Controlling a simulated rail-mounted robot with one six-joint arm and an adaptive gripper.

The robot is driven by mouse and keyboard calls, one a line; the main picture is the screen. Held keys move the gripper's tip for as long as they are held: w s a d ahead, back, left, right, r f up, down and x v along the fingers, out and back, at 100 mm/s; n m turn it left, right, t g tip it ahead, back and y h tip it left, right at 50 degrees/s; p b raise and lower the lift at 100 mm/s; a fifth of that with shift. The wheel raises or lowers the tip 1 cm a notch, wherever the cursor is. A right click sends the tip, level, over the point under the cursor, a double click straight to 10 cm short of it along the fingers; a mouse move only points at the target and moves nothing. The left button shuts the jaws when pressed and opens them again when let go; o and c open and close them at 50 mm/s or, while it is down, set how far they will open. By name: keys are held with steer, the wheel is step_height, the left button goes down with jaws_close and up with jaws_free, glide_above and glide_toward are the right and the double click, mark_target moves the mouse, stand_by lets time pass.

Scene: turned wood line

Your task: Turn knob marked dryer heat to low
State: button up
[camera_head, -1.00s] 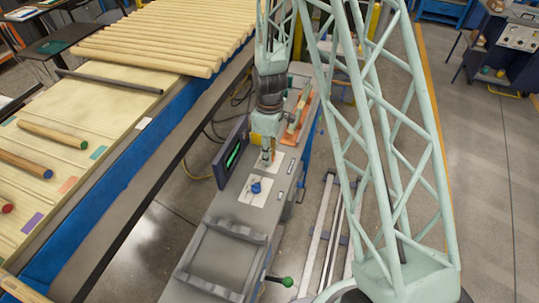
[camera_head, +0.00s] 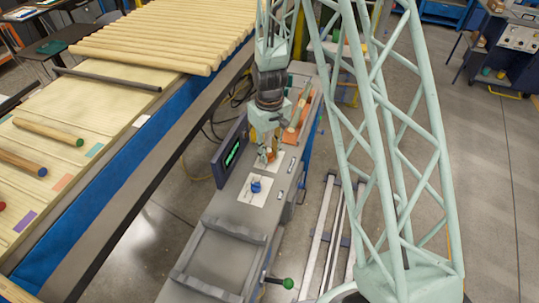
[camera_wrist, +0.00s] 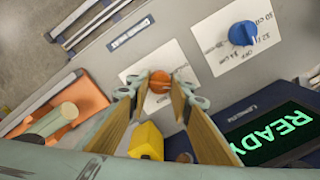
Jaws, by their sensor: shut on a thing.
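An orange knob (camera_wrist: 160,82) sits on a white label plate (camera_wrist: 135,72) on the grey machine top. In the wrist view, my gripper (camera_wrist: 159,80) has its fingertips closed around this knob, one on each side. The plate's text is mostly hidden or too small to read. In the head view my gripper (camera_head: 266,156) reaches down to the far plate on the machine. A blue knob (camera_wrist: 242,33) on its own white plate stands apart from the gripper; it also shows in the head view (camera_head: 256,187). I cannot read which knob is marked dryer heat.
A dark display reading READY (camera_wrist: 275,132) stands beside the knobs. A yellow block-like part (camera_wrist: 146,140) shows between my fingers in the wrist view. A long table with wooden rods (camera_head: 150,45) runs along the left.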

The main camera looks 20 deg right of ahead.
mark_target(270, 154)
steer(key=shift+m+b, duration=0.4)
steer(key=shift+m, duration=1.4)
steer(key=o, duration=0.9)
steer(key=shift+r, duration=0.15)
steer(key=shift+r, duration=5.85)
steer(key=shift+r, duration=0.15)
